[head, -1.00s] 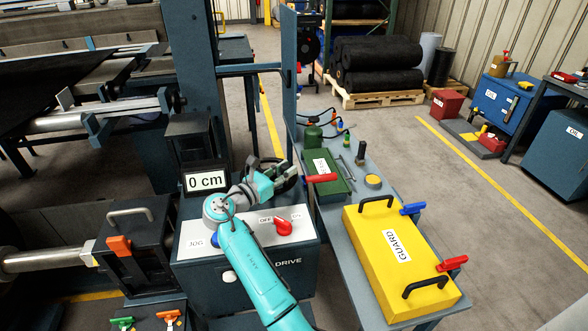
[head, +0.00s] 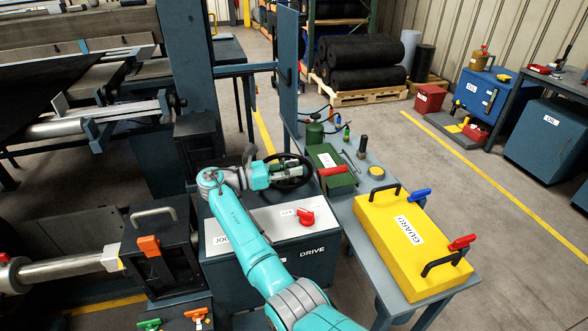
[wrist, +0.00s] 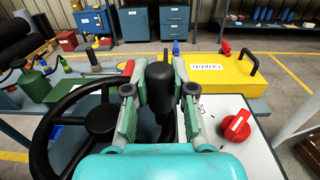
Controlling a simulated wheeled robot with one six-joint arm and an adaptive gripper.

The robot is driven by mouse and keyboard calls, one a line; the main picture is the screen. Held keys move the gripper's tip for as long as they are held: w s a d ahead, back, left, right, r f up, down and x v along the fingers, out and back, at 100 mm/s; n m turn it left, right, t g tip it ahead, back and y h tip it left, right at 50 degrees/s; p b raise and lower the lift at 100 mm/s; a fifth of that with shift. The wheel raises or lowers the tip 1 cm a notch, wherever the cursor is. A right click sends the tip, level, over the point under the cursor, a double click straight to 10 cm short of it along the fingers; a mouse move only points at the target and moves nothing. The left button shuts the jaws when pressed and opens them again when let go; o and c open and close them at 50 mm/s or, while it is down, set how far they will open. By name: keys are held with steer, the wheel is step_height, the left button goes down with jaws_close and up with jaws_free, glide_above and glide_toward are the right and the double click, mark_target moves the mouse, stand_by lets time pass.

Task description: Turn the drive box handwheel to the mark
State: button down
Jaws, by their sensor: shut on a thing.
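The black handwheel (head: 311,171) sits on top of the drive box (head: 290,265). In the wrist view its rim and hub (wrist: 101,122) show at left, below my gripper. My gripper (wrist: 158,88) has its two green-grey fingers on either side of the wheel's upright black handle (wrist: 158,75) and is shut on it. In the head view my gripper (head: 296,171) lies across the wheel and hides part of it. I cannot make out the mark. The number display shown earlier is hidden behind my arm.
A red switch knob (head: 305,217) stands on the drive box's white panel, also close right of my gripper in the wrist view (wrist: 238,125). A bench right of it holds a green box (head: 335,178) with a red handle and the yellow guard (head: 410,240).

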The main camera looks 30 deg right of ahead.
steer(key=shift+f, duration=0.1)
stand_by(0.3)
steer(key=c, duration=0.9)
jaws_free()
steer(key=shift+c, duration=0.2)
steer(key=v, duration=0.7)
steer(key=shift+a, duration=0.3)
steer(key=shift+w, duration=0.1)
